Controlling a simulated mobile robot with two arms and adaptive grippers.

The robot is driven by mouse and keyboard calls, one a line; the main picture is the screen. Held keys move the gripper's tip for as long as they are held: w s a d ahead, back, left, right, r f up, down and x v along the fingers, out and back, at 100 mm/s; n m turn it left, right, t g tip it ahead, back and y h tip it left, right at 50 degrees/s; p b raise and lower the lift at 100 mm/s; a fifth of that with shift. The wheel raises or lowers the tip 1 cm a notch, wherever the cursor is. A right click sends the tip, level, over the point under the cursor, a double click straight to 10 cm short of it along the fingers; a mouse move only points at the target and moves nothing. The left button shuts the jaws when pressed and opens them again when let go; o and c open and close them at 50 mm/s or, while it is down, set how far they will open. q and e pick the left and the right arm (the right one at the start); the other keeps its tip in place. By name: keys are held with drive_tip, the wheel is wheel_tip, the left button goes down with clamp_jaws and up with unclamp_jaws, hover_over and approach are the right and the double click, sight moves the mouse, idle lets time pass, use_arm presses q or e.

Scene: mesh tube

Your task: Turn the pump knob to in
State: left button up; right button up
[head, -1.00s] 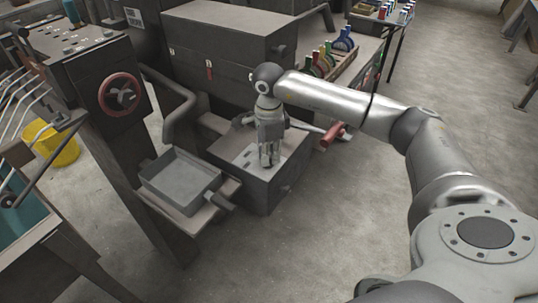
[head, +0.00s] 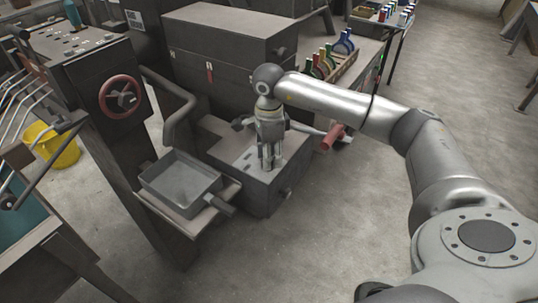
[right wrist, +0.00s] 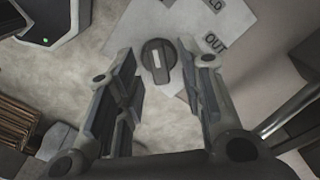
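The pump knob (right wrist: 158,60) shows in the right wrist view as a dark round knob with a raised grip bar and a pale line on it. It sits on a light plate (right wrist: 205,20) with the word OUT and part of another label ending in LD; no IN label is visible. My right gripper (head: 270,166) points down over the top of the grey pump box (head: 262,192). In the right wrist view it is open, its two fingers (right wrist: 158,75) apart on either side of the knob, with nothing held. In the head view the gripper hides the knob. My left gripper is out of view.
A metal tray (head: 180,180) stands left of the pump box. A red handwheel (head: 121,97) is on the machine at the left. A reddish cylinder (head: 333,137) sticks out just right of my gripper. Open floor (head: 320,230) lies in front.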

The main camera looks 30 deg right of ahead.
wheel_tip(320, 180, up, 12)
drive_tip(key=shift+f, duration=0.15)
idle(0.7)
